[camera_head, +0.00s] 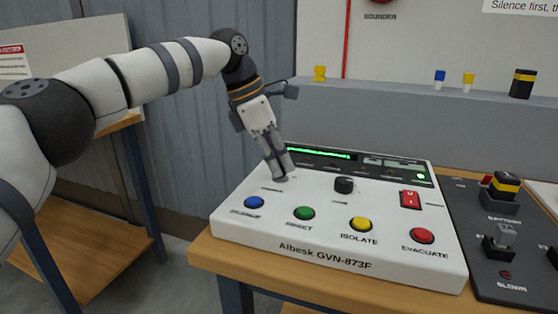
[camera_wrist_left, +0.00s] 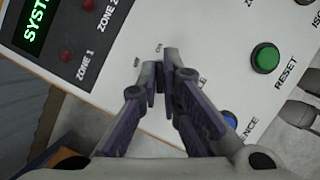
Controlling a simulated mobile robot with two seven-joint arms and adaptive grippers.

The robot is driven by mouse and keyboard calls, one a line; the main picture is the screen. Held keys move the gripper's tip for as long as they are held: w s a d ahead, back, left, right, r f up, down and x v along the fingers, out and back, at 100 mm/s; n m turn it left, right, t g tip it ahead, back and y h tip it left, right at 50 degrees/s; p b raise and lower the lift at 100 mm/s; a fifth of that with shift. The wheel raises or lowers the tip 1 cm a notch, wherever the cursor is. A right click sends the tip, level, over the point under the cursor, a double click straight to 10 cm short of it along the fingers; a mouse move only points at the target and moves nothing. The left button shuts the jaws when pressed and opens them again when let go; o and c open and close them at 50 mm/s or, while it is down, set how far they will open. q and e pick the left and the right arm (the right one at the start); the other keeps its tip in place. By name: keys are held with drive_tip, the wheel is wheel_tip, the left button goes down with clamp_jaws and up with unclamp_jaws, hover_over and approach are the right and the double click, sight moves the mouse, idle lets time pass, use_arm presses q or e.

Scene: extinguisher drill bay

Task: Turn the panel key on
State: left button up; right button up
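The white alarm panel (camera_head: 377,200) stands on a wooden table and fills much of the wrist view (camera_wrist_left: 205,45). My left gripper (camera_head: 280,176) reaches down to the panel's upper left, above the blue button. In the left wrist view its fingertips (camera_wrist_left: 161,72) are closed together on a small dark piece, the panel key (camera_wrist_left: 160,80). The key is mostly hidden by the fingers, and its angle is hard to tell. Small labels sit just beyond the fingertips.
Blue (camera_head: 254,202), green (camera_head: 304,213), yellow (camera_head: 360,224) and red (camera_head: 422,236) buttons line the panel's front. A black knob (camera_head: 344,185) and red switch (camera_head: 410,199) sit behind them. A dark board (camera_head: 465,215) with battery and fuse holders adjoins at right.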

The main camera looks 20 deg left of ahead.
use_arm(q)
drive_tip(key=o, duration=0.3)
drive_tip(key=v, duration=1.2)
drive_tip(key=shift+f, duration=0.1)
